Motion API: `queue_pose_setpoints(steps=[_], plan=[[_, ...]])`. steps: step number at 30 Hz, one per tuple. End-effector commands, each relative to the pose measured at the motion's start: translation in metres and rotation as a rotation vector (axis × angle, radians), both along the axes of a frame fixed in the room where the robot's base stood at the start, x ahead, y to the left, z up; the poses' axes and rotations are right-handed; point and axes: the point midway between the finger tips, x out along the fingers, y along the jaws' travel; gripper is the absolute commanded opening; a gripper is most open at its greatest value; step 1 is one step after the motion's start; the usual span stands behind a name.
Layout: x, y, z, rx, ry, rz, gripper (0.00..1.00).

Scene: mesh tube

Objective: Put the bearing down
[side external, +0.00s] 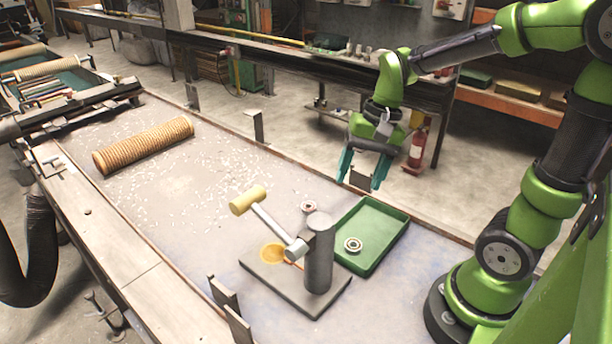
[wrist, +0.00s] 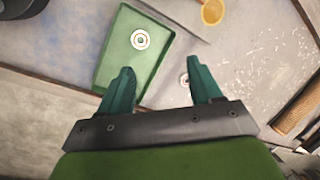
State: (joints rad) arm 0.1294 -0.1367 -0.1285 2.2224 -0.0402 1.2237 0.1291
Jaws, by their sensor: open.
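One bearing (side external: 353,244) lies flat in the green tray (side external: 398,214), towards its near left part. The wrist view shows this bearing (wrist: 141,40) in the tray (wrist: 108,75). A second bearing (side external: 308,207) lies on the table just left of the tray, behind the dark post. In the wrist view this second bearing (wrist: 184,79) is partly hidden by the right finger. My gripper (side external: 361,182) is open and empty, raised above the table near the tray's far edge. Its two teal fingers (wrist: 163,88) are spread apart in the wrist view.
A dark cylindrical post (side external: 319,260) stands on a dark plate (side external: 300,294) left of the tray. A mallet (side external: 268,220) leans at the post, near a yellow disc (side external: 272,253). A ribbed tan tube (side external: 144,146) lies farther left among scattered white bits.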

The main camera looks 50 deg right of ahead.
Motion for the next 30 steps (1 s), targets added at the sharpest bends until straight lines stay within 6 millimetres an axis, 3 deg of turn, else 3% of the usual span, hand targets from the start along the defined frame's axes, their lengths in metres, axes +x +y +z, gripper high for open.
queue_pose_setpoints(steps=[3,10,15,30], plan=[[-0.015,0.023,0.030,-0.080,-0.226,0.159,0.64],[-0.037,0.048,0.062,-0.211,-0.532,0.359,0.64],[-0.043,0.053,0.069,-0.254,-0.616,0.409,0.64],[-0.044,0.054,0.069,-0.256,-0.620,0.411,0.64]])
